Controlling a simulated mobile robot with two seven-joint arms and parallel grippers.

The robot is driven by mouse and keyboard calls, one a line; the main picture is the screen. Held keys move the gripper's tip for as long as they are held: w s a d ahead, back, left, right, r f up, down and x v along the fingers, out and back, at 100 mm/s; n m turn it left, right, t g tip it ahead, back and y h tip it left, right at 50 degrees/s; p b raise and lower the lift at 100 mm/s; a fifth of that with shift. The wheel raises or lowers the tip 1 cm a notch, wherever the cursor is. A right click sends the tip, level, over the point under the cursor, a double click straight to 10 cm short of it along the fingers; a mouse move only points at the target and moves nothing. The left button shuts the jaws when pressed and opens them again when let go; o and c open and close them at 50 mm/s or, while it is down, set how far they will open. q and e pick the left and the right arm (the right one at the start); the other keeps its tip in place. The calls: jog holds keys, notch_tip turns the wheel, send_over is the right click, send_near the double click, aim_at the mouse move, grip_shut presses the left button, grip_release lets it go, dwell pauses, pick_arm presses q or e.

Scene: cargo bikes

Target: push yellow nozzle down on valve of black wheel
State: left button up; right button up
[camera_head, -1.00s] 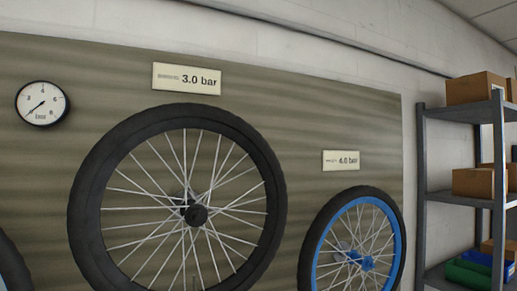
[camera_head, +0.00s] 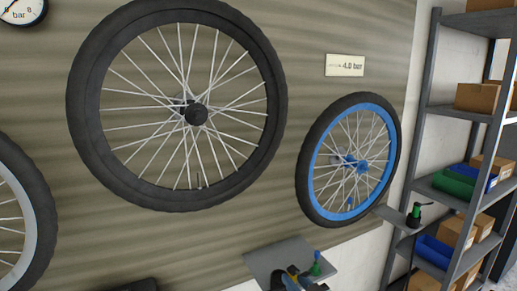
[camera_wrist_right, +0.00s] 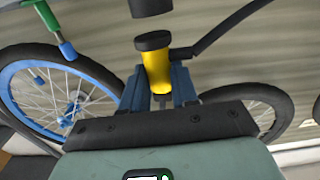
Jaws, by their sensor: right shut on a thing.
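The black wheel (camera_head: 258,150), with a black rim and silver spokes, hangs on the wall panel in the head view. Its small valve (camera_head: 199,182) stands up from the inside of the lower rim. My right gripper (camera_head: 290,278) is at the bottom edge of the head view, below and right of the wheel, well apart from the valve. In the right wrist view its blue fingers (camera_wrist_right: 170,88) are shut on the yellow nozzle (camera_wrist_right: 155,68), which has a black cap and a black hose. My left gripper is not clearly seen.
A blue-rimmed wheel (camera_head: 392,150) hangs to the right, and a grey-rimmed wheel (camera_head: 42,205) at the left edge. A small grey shelf (camera_head: 265,259) holds a green and blue nozzle (camera_head: 315,265). A metal rack (camera_head: 425,120) stands at right. The panel below the black wheel is clear.

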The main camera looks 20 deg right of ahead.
jog(key=s, duration=0.6)
jog(key=shift+d, duration=0.25)
jog(key=shift+r, duration=0.1)
dwell(0.3)
